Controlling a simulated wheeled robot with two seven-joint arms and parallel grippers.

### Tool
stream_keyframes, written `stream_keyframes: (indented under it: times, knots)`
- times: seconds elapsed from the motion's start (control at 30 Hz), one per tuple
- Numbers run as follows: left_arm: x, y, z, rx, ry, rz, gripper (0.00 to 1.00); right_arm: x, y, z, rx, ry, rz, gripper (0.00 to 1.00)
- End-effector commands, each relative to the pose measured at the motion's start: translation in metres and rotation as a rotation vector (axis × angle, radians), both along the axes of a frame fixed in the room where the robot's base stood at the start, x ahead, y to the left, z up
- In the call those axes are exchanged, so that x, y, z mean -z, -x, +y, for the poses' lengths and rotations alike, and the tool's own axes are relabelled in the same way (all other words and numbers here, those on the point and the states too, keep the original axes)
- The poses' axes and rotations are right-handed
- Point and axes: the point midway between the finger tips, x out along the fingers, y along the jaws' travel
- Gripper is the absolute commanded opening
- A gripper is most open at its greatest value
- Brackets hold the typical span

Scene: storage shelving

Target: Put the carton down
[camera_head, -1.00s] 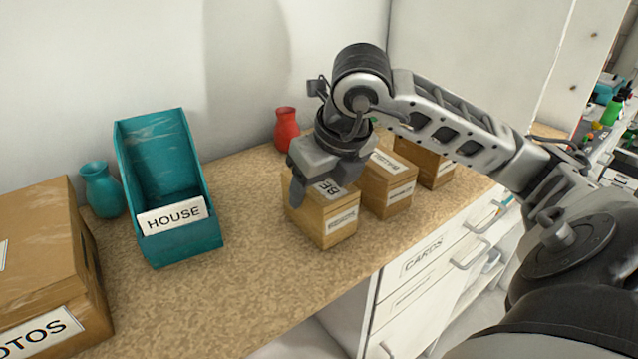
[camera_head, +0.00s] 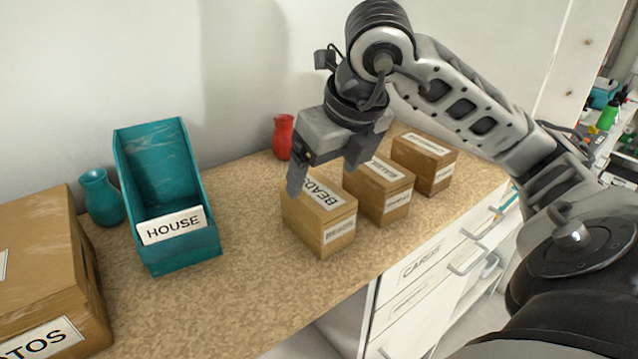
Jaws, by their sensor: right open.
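The carton (camera_head: 318,222) labelled BEADS rests upright on the speckled countertop (camera_head: 235,295), at the left end of a row of small brown cartons. My right gripper (camera_head: 325,182) is open just above it, with its fingers pointing down. One finger is at the carton's back left top edge, the other above its right side. I cannot tell if a finger still touches it. My left gripper is not in view.
Two similar cartons (camera_head: 378,190) (camera_head: 424,163) stand to the right. A red vase (camera_head: 283,137) is behind. A teal HOUSE holder (camera_head: 165,190), a teal vase (camera_head: 101,197) and a large brown box (camera_head: 45,270) are at left. White drawers (camera_head: 425,270) lie below the counter edge.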

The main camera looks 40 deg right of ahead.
Motion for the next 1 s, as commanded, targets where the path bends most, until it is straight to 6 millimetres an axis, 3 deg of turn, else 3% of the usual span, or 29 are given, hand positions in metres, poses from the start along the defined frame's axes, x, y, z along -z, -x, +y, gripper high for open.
stream_keyframes:
  times: [0.1,0.3,1.0]
  knots:
    - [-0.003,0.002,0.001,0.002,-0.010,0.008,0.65,-0.027,0.009,0.001,-0.001,0.000,-0.007,0.83]
    - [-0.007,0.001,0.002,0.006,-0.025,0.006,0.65,-0.051,0.020,0.002,0.000,0.000,-0.003,0.83]
    - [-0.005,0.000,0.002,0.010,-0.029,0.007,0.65,-0.056,0.023,0.003,-0.001,0.000,0.001,0.83]
